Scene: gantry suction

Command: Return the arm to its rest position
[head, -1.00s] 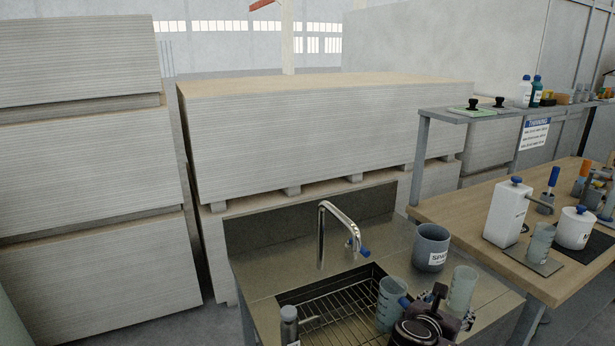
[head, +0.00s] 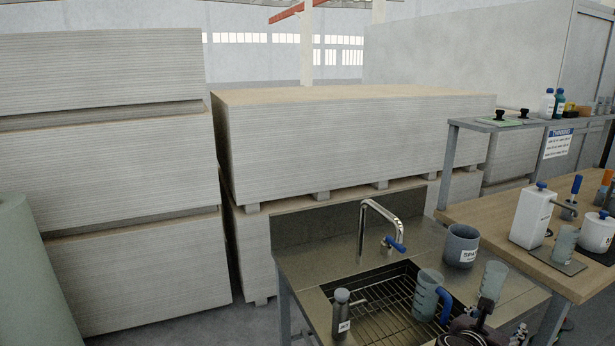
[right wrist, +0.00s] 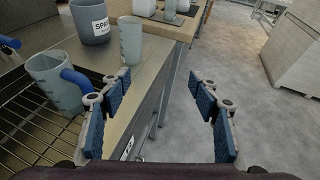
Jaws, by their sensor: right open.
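My right gripper (head: 497,318) is at the bottom of the head view, beside the sink counter's front right part. Its two blue-padded fingers stand wide apart in the right wrist view (right wrist: 160,95), with nothing between them. Beyond them, the floor and the counter edge show. A blue-handled beaker (head: 426,295) stands over the sink rack, left of the gripper; it also shows in the right wrist view (right wrist: 52,85). A clear beaker (head: 493,280) stands on the counter just behind the gripper; it shows in the right wrist view too (right wrist: 130,40). My left gripper is not in view.
The sink counter (head: 310,265) carries a tap (head: 363,225), a grey pot (head: 461,245) and a small bottle (head: 341,312). A wooden bench (head: 490,215) with a dispenser (head: 531,218) adjoins at right. Board stacks (head: 130,160) stand behind and left. Free floor (right wrist: 225,60) lies right of the counter.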

